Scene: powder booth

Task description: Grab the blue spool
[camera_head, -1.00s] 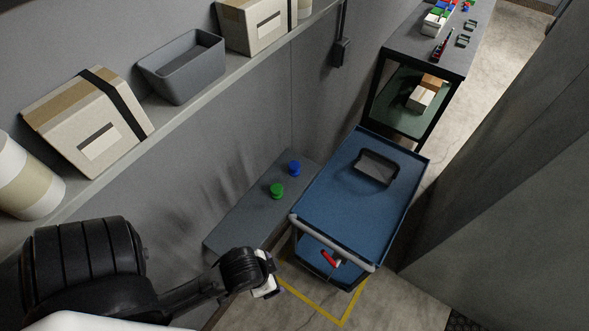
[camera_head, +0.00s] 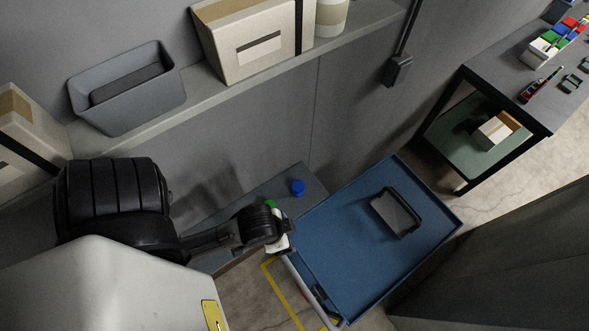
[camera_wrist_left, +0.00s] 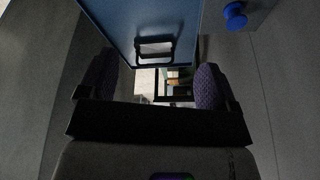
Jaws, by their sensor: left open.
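The blue spool (camera_head: 298,187) stands on the low grey bench (camera_head: 313,180) against the wall. It also shows at the upper right of the left wrist view (camera_wrist_left: 235,16), outside my open fingers. A green spool (camera_head: 270,204) is beside it, mostly hidden behind my left wrist. My left gripper (camera_head: 280,243) is near the bench and the cart's handle end, short of the blue spool in the head view. In the left wrist view its two purple-padded fingers (camera_wrist_left: 153,85) are spread apart with nothing between them. My right gripper is not in view.
A blue cart (camera_head: 340,245) with a dark-framed tray (camera_head: 397,212) stands right of the bench. A shelf (camera_head: 215,97) with boxes and a grey bin (camera_head: 127,88) runs along the wall above. A workbench (camera_head: 505,75) is at the upper right.

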